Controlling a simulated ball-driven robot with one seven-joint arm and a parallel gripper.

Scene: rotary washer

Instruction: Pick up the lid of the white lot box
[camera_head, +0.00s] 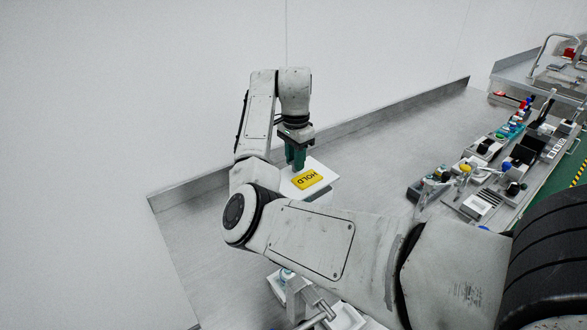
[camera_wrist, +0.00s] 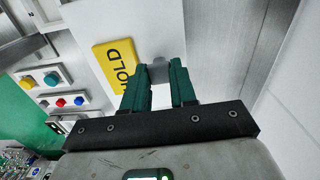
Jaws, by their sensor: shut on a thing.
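The white lid (camera_head: 322,172) of the lot box lies below my gripper (camera_head: 296,164) in the head view. A yellow tag marked HOLD (camera_head: 305,180) lies on its top. In the wrist view, my gripper's green fingers (camera_wrist: 160,84) are closed on the lid's small grey knob (camera_wrist: 158,70). The white lid (camera_wrist: 165,30) fills the upper middle there, with the yellow tag (camera_wrist: 120,64) to the left of the fingers. Only a little of the white box shows under the lid, so I cannot tell whether the lid is clear of it.
A grey metal counter (camera_head: 390,150) runs along a white wall and is bare right of the lid. Farther right stand devices with coloured knobs (camera_head: 480,170). White trays and a metal faucet (camera_head: 318,306) show below my arm.

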